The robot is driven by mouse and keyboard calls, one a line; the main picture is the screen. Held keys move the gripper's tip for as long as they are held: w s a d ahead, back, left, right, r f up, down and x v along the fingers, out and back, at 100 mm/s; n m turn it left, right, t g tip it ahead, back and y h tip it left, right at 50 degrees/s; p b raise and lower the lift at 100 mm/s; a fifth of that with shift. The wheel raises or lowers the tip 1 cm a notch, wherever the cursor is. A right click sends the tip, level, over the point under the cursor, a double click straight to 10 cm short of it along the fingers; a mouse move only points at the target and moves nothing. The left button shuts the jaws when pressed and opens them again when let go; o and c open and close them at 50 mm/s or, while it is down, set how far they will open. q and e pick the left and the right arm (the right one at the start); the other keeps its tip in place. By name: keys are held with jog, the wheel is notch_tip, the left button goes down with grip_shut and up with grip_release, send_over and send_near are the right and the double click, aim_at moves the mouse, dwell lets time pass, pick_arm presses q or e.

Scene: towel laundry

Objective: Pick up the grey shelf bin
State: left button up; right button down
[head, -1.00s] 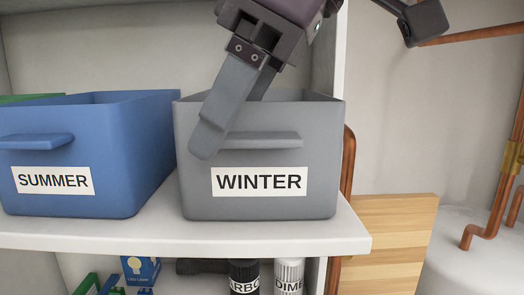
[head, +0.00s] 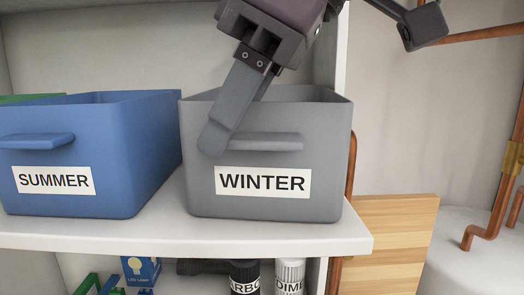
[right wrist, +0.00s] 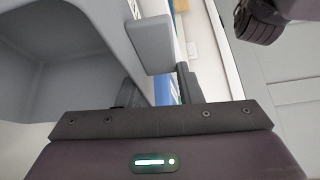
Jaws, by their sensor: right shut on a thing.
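The grey shelf bin (head: 265,205) stands upright on the white shelf, with a WINTER label and a ledge-like handle on its front. My right gripper (head: 238,112) reaches down over its front rim. One finger lies outside the front wall, left of the handle; the other goes inside and its tip is hidden. The gripper is shut on the bin's front wall. In the right wrist view the bin's inside (right wrist: 50,75) and its handle (right wrist: 150,45) show close to the fingers. I cannot tell whether the bin's base is clear of the shelf. My left gripper is not in view.
A blue SUMMER bin (head: 90,200) stands close on the left. The white shelf (head: 180,238) has an upright panel behind the grey bin's right side. Copper pipes (head: 487,200) and a wooden board (head: 390,240) are at the right. Bottles and boxes stand below.

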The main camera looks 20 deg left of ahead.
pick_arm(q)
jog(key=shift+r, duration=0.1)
pick_arm(e)
jog(key=shift+r, duration=0.55)
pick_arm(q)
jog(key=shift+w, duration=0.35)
pick_arm(e)
jog(key=shift+w+r, duration=0.1)
jog(key=shift+r, duration=0.2)
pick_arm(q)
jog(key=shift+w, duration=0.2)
pick_arm(e)
jog(key=shift+r, duration=0.2)
